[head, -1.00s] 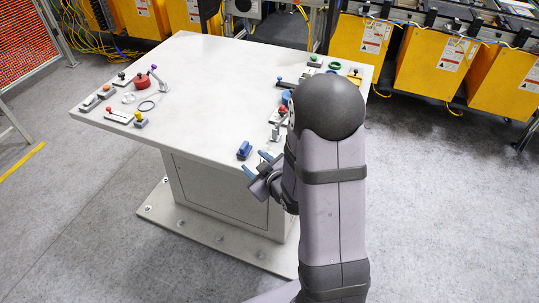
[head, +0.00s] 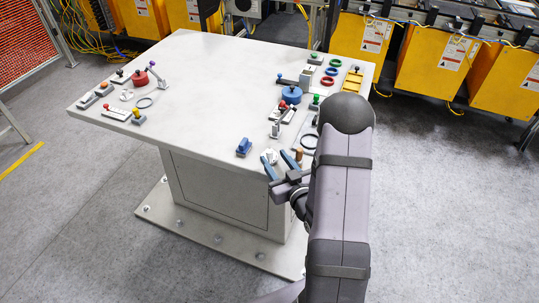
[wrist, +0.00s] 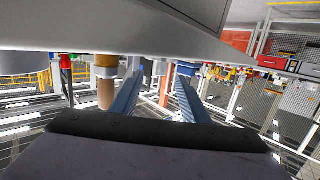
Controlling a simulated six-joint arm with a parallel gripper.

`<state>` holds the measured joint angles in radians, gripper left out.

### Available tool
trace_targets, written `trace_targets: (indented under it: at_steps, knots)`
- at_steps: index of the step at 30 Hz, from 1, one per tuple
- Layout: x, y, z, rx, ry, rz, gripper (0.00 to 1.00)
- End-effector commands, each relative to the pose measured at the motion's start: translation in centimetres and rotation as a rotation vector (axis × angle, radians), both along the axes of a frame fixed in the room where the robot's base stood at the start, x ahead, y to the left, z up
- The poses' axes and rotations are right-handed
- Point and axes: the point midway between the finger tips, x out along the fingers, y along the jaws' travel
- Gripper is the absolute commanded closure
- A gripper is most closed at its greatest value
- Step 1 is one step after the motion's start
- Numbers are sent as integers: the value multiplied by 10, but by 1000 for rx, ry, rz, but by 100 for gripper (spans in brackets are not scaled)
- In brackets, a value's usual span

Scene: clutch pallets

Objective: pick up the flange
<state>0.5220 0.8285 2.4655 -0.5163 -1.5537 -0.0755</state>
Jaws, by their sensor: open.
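A small white piece (head: 269,154), which looks like the flange, lies near the table's front edge, partly hidden behind my fingertips. A similar white piece (head: 127,95) lies on the left side of the table. My gripper (head: 277,159) is open and empty at the front edge, its blue fingers pointing towards the nearer white piece. In the wrist view my gripper (wrist: 161,78) has its two fingers apart, with a small pale shape between their tips. I cannot tell whether the fingers touch the piece.
A brown peg (head: 299,155) stands just right of the fingers, and a blue block (head: 243,147) lies to their left.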

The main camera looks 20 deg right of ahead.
Motion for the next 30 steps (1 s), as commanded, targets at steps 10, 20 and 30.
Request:
trace_targets:
  at_steps: [10, 20, 30]
  knots:
    - [19, 0, -3, 0, 1, 2, 58]
    - [50, -1, -10, 0, 0, 1, 58]
    - [52, -1, -11, 0, 1, 0, 73]
